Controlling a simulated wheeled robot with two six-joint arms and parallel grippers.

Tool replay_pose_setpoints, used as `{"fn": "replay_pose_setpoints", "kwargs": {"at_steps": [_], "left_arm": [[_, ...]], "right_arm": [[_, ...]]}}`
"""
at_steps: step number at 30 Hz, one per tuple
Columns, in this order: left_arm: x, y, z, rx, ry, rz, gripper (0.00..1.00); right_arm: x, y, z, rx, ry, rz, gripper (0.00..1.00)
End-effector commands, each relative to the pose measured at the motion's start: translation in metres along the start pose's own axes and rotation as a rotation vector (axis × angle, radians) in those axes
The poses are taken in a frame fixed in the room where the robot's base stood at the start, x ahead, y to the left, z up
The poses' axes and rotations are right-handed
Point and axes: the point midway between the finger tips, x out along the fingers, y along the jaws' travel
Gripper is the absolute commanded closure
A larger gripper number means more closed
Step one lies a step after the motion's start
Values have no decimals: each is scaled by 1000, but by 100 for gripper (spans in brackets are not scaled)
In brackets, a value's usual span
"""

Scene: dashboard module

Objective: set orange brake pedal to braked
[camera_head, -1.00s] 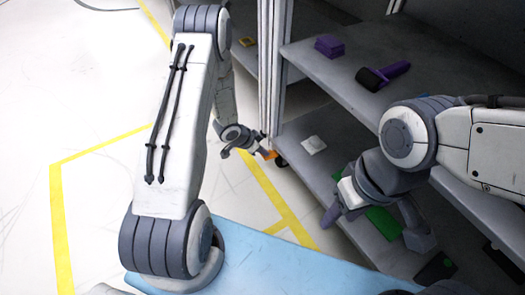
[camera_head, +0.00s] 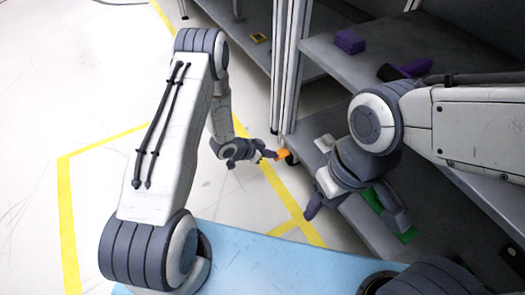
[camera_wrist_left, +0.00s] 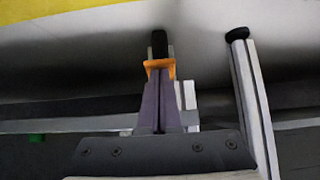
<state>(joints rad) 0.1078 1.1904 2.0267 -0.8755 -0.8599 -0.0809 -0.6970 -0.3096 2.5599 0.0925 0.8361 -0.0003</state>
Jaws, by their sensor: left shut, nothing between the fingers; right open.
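The orange brake pedal (camera_head: 283,154) is a small tab low at the foot of the grey shelf post. It also shows in the left wrist view (camera_wrist_left: 160,64), in front of a black caster wheel (camera_wrist_left: 159,42). My left gripper (camera_head: 272,154) is shut and empty, its tips right at the pedal. In the left wrist view its fingers (camera_wrist_left: 160,78) are together and overlap the pedal's near edge; I cannot tell whether they touch it. The pedal's exact tilt is unclear. My right gripper (camera_head: 354,212) is open and empty, over the lower shelf.
The shelf post (camera_head: 288,70) rises just behind the pedal. A purple block stack (camera_head: 349,41) and a dark purple-handled tool (camera_head: 404,69) lie on the upper shelf. A green board (camera_head: 378,205) lies on the lower shelf. Bare floor is left of the pedal.

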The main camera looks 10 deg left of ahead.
Motion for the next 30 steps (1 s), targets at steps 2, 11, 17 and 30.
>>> {"fn": "replay_pose_setpoints", "kwargs": {"at_steps": [2,11,17,30], "left_arm": [[1,1,2,-1,-2,2,100],[1,0,2,0,-2,1,100],[-5,1,-5,0,-2,1,100],[-9,0,-9,-1,-3,0,100]], "right_arm": [[-5,0,0,0,0,0,50],[-4,0,0,0,0,0,50],[-14,-1,-1,0,0,0,50],[-20,-1,-1,0,0,0,50]]}}
